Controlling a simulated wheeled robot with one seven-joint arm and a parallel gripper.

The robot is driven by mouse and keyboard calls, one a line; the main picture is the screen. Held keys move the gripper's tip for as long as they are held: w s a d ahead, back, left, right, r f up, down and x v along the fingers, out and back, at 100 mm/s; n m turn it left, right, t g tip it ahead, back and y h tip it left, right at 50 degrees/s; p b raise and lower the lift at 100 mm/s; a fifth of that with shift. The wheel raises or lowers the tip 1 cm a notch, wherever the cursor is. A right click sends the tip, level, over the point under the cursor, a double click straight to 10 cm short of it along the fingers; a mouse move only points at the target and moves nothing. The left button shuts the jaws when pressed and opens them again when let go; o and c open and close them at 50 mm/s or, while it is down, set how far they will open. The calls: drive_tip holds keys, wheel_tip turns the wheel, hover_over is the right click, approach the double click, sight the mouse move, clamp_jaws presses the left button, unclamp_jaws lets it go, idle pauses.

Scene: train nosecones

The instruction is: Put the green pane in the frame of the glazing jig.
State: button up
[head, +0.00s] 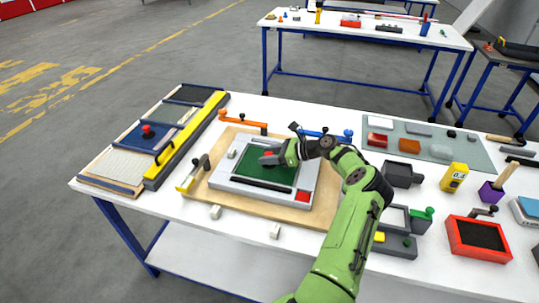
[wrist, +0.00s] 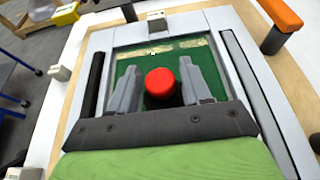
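The green pane (head: 258,172) lies within the pale grey frame of the glazing jig (head: 225,183), which rests on a wooden board. The pane also shows in the wrist view (wrist: 150,62), with pale streaks along its far edge; I cannot tell if it is fully seated. A red knob (wrist: 160,83) stands on the pane. My gripper (wrist: 159,68) is low over the pane, its two fingers open on either side of the knob with a gap at each side. In the head view my gripper (head: 270,157) partly hides the pane and knob.
An orange-handled clamp (head: 243,122) and a blue one (head: 325,134) stand behind the jig. Small grey blocks (head: 215,212) lie in front. A yellow-edged cutting board (head: 185,140) is at left. Trays and tools, including a red tray (head: 478,238), crowd the right.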

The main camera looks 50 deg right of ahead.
drive_tip(key=shift+o, duration=0.6)
